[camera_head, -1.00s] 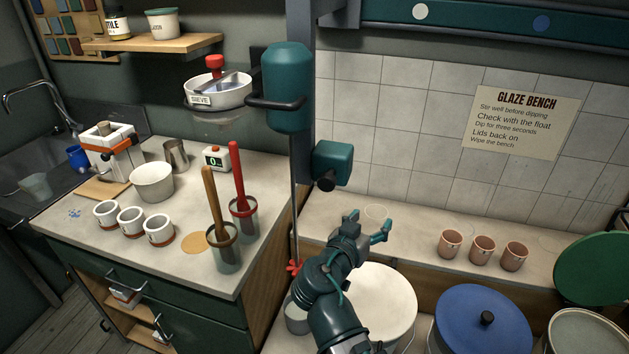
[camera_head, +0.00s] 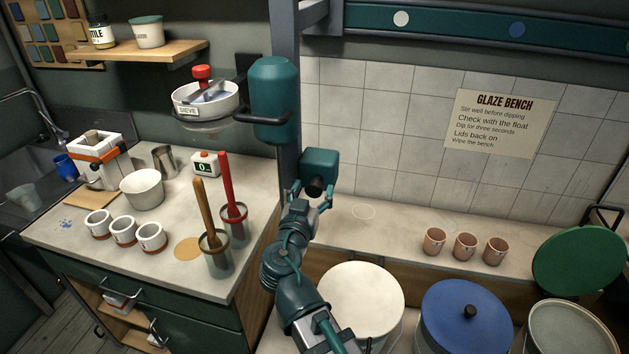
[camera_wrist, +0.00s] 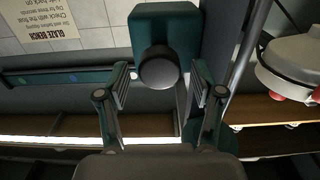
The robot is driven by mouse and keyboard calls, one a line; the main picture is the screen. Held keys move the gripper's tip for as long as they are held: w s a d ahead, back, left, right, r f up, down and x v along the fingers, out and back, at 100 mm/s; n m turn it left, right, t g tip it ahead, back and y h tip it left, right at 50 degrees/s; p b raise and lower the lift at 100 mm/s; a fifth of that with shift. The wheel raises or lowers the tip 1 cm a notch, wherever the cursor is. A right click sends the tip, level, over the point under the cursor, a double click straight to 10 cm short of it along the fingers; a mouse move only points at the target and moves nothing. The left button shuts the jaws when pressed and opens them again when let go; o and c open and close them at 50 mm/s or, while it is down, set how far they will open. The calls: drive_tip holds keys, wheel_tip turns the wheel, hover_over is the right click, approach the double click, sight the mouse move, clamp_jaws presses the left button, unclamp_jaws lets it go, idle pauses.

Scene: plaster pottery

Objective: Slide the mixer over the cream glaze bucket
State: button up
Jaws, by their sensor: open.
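The mixer (camera_head: 272,98) is a teal motor body with a black bar handle, hanging beside a grey upright under the rail. A teal box (camera_head: 320,165) with a round black knob (camera_wrist: 158,70) sits low on the upright. My gripper (camera_head: 311,196) is open just in front of the box; in the wrist view the knob shows beyond and between the spread fingers (camera_wrist: 160,92). Contact cannot be told. The cream glaze bucket (camera_head: 361,297) stands lower right of the upright, partly behind my arm. The mixer's lower shaft is mostly hidden by my arm.
The rail (camera_head: 455,24) carries a cream dot (camera_head: 401,18) and a blue dot (camera_head: 517,29). A blue-lidded bucket (camera_head: 450,310) and a green lid (camera_head: 575,262) are at right. Several terracotta cups (camera_head: 465,246) stand on the ledge. A counter with tool jars (camera_head: 216,255) is left.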

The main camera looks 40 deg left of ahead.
drive_tip(key=shift+x, duration=1.1)
clamp_jaws()
